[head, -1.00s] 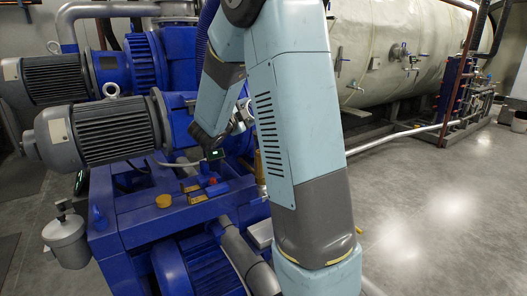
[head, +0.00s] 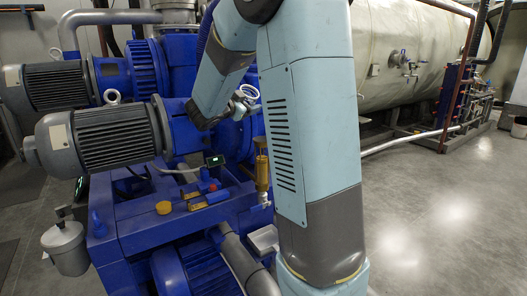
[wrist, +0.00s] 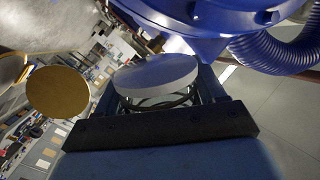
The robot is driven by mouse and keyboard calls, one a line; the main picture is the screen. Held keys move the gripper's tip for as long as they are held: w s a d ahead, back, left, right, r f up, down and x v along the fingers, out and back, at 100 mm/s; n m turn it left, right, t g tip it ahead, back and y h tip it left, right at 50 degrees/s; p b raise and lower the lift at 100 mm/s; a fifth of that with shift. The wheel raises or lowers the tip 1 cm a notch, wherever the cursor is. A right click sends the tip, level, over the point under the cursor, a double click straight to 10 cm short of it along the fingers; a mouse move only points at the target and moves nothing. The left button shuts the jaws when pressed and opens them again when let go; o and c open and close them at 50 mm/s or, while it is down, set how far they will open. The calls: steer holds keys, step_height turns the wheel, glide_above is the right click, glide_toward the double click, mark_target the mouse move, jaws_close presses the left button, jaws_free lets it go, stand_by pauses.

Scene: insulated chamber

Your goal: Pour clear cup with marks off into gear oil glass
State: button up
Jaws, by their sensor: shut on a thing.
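In the wrist view my gripper (wrist: 158,98) is shut on a round clear vessel, taken as the clear cup (wrist: 150,101). Its pale round top fills the space between the fingers, and its marks cannot be made out. An amber disc (wrist: 57,92) shows to the left of the cup, apart from it; I cannot tell whether it is the gear oil in its glass. In the head view my arm hides most of the gripper, and I cannot pick out the cup or the gear oil glass with certainty.
A blue machine with grey motors (head: 105,137) fills the left. A brass-coloured fitting (head: 262,165) stands close beside my arm. A blue ribbed hose (wrist: 275,52) and blue housing lie close above the cup in the wrist view. The floor on the right is clear.

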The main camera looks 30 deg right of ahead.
steer(key=shift+w+a+r+n+g+b, duration=0.15)
steer(key=shift+w+r+n+b, duration=0.25)
steer(key=shift+r+n, duration=0.4)
steer(key=shift+w+a+r+n+g+b, duration=0.1)
steer(key=shift+w+r+n+g+b, duration=0.15)
steer(key=shift+w+r+n, duration=0.55)
steer(key=shift+w+a+r+n+g+b, duration=0.15)
steer(key=shift+r+n+b, duration=0.25)
steer(key=shift+r, duration=0.8)
steer(key=shift+w+r+n+g+y+b, duration=0.3)
steer(key=shift+w+r+n+b, duration=0.3)
steer(key=shift+n, duration=0.4)
